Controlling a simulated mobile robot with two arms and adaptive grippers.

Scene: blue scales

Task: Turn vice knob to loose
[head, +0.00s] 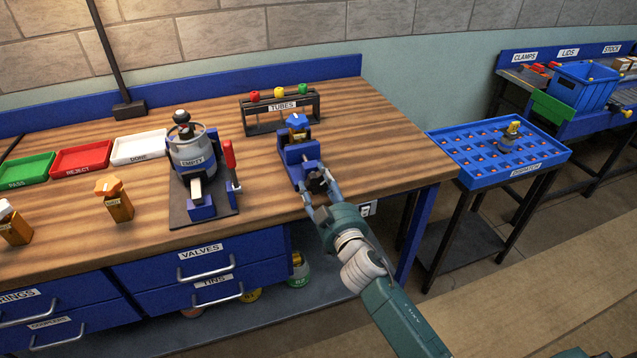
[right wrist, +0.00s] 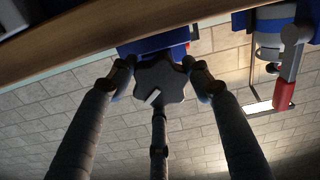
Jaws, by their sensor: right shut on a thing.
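The blue vice (head: 297,158) stands near the front edge of the wooden bench, with a blue-topped part (head: 297,121) upright in it. Its dark, lobed knob (right wrist: 160,80) faces the right wrist camera and bears a pale mark at its lower left. In the head view the knob is mostly hidden by my right gripper (head: 319,192). My right gripper (right wrist: 160,84) is shut on the knob, with two fingers at its sides and a third finger below it in the wrist picture. My left gripper is not in view.
Left of the vice stands a fixture with a grey canister (head: 192,152) and a red lever (head: 229,154). A tube rack (head: 281,112) stands behind the vice. The bench right of the vice is clear. A blue dispatch tray (head: 478,170) stands farther right.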

